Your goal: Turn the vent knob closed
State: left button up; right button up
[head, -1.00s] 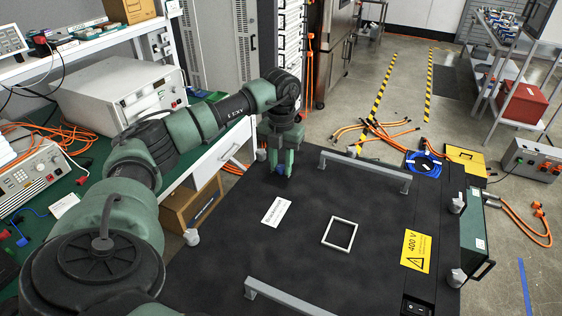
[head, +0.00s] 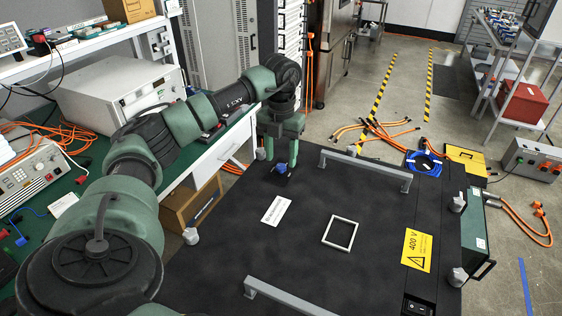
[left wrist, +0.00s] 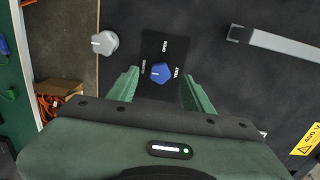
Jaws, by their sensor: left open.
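The vent knob (head: 281,168) is a small blue knob on a dark plate near the far left corner of the black top. In the left wrist view the blue knob (left wrist: 160,72) has a short white mark that seems to point left, towards the "CLOSED" lettering. "OPEN" is printed above it and "VENT" to its right. My left gripper (head: 281,154) is above the knob, open and empty. In the left wrist view its green fingers (left wrist: 161,88) stand apart on either side of the knob, with clear gaps. My right gripper is out of view.
The black top (head: 210,270) carries two grey bar handles (head: 365,170), a white label (head: 276,211), a white square frame (head: 340,233) and a yellow 400 V sign (head: 416,250). A grey corner knob (left wrist: 104,43) is left of the vent knob. The workbench is at left.

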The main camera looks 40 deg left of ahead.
aim_at(281, 166)
pick_arm(q)
notch_tip(281, 166, up, 5)
jog(key=shift+r+b, duration=0.1)
jog(key=shift+b, duration=0.2)
dwell(0.4)
